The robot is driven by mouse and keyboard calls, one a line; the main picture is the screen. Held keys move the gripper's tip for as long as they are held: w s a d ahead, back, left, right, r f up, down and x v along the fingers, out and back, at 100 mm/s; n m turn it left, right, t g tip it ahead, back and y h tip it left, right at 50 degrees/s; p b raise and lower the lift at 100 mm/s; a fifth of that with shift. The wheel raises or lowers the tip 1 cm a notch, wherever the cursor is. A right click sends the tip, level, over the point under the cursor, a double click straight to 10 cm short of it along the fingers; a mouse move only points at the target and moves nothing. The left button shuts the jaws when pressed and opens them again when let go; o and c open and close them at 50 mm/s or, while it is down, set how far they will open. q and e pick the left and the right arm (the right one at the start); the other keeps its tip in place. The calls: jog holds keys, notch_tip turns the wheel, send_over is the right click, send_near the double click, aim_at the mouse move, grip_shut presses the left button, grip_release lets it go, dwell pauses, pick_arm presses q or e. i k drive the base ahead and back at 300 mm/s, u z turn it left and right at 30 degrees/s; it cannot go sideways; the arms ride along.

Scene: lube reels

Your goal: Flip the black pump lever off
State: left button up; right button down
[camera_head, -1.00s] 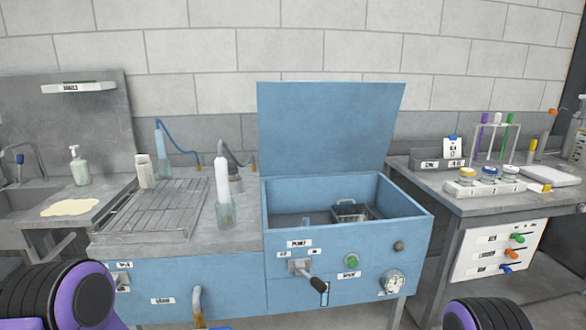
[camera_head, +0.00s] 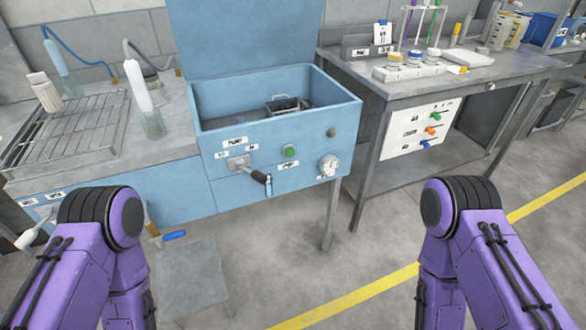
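The black pump lever (camera_head: 260,177) sticks out of a grey mount (camera_head: 238,164) on the front of the blue washer cabinet (camera_head: 320,120). It slants down to the right, with a small bluish tag or tip at its end. A label (camera_head: 234,142) that seems to read PUMP sits above it, with smaller labels to the left and right of the mount. Both my purple arms show at the bottom of the view, left and right of the cabinet. Neither of my grippers is in view. Nothing touches the lever.
A green button (camera_head: 290,152), a white dial (camera_head: 328,165) and a dark knob (camera_head: 332,132) are on the same panel. The cabinet lid (camera_head: 245,50) stands open. A grey workbench (camera_head: 420,80) is to the right. The floor ahead is clear, with a yellow line (camera_head: 345,300).

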aim_at(261, 178)
jog(key=z, duration=1.35)
jog(key=i, duration=1.6)
jog(key=u, duration=3.45)
jog(key=k, duration=0.45)
jog(key=z, duration=0.85)
jog(key=i, duration=0.25)
jog(key=u, duration=0.05)
